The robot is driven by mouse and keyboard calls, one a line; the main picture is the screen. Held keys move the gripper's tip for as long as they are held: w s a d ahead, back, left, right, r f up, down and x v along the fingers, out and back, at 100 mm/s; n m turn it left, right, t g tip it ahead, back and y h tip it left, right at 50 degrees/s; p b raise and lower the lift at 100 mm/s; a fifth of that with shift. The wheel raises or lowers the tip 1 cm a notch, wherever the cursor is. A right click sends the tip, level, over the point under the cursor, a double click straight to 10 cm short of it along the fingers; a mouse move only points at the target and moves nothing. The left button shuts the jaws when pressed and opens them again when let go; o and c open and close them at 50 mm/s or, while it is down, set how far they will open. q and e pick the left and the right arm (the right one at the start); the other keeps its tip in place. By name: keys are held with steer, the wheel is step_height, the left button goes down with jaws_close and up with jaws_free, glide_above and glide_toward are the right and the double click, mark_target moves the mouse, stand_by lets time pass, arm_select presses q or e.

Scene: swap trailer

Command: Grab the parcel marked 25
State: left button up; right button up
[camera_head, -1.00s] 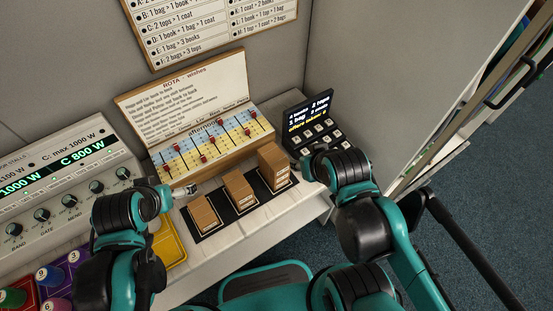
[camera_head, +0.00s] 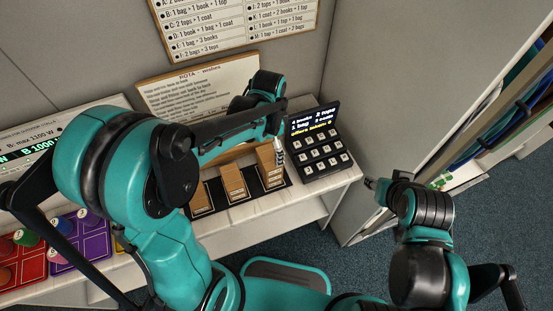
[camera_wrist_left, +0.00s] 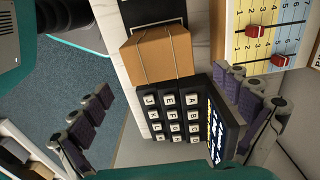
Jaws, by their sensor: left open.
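Three brown cardboard parcels stand in a row on a black mat (camera_head: 213,188) on the white counter: a left one (camera_head: 201,200), a middle one (camera_head: 233,181) and a taller right one (camera_head: 268,160). Their marks are too small to read, so I cannot tell which is 25. My left gripper (camera_head: 279,148) is at the right parcel's upper right side, partly hidden by its own arm. In the left wrist view its fingers (camera_wrist_left: 168,112) are spread wide, with a string-tied parcel (camera_wrist_left: 152,58) between and beyond them. My right gripper (camera_head: 374,186) is right of the counter, its jaws unclear.
A black keypad with a lit screen (camera_head: 318,146) stands right beside the right parcel; it also shows in the left wrist view (camera_wrist_left: 170,140). A grey wall panel (camera_head: 400,90) rises to the right.

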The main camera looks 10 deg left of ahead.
mark_target(269, 156)
arm_select(q)
steer(key=f+b, duration=0.1)
steer(key=f, duration=0.2)
steer(key=f+b, duration=0.1)
steer(key=f, duration=0.2)
steer(key=shift+s+a+f, duration=0.15)
steer(key=shift+s+a, duration=0.05)
steer(key=c, duration=1.2)
